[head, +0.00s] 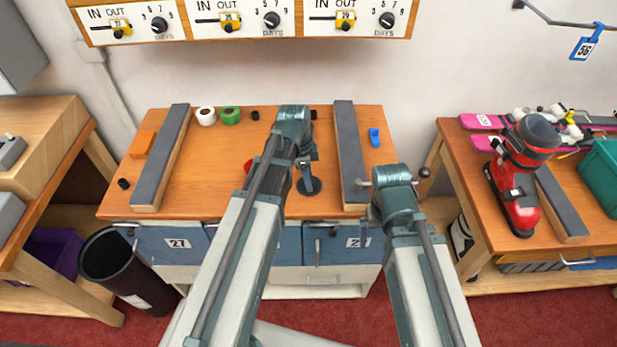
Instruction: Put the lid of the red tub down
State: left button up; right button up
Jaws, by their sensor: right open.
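The red tub (248,165) shows as a small red patch on the bench, mostly hidden behind my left arm. My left gripper (306,167) points down to the right of it. A dark round disc with a short stem, which looks like the lid (310,187), is at its fingertips, and the jaws appear closed on the stem. I cannot tell whether the disc touches the bench top. My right gripper (394,181) is open over the bench's front right edge, with nothing seen in it.
The wooden bench (220,180) carries two long grey bars (162,158) (350,155), a white roll (205,116), a green roll (230,115), an orange block (142,144) and a blue item (375,138). Bench space left of my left arm is clear.

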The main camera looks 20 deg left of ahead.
aim_at(302, 185)
pick_arm(q)
jog(key=shift+r, duration=0.15)
pick_arm(e)
jog(key=shift+r, duration=0.15)
pick_arm(q)
notch_tip(302, 185, up, 12)
jog(key=a+p, duration=0.2)
jog(key=p, duration=1)
jog(key=s+d+n+y, duration=0.3)
jog(key=s+d+n, duration=0.8)
jog(key=s, duration=0.3)
jog(key=shift+s+d+g, duration=0.15)
jog(key=shift+d+g, duration=0.15)
jog(key=shift+d, duration=0.55)
pick_arm(e)
notch_tip(302, 185, up, 12)
pick_arm(q)
jog(key=shift+f, duration=0.2)
pick_arm(e)
notch_tip(302, 185, down, 3)
jog(key=shift+r+b, duration=0.2)
jog(key=shift+b, duration=1)
pick_arm(q)
notch_tip(302, 185, down, 2)
pick_arm(e)
jog(key=shift+r, duration=0.15)
jog(key=shift+c, duration=0.3)
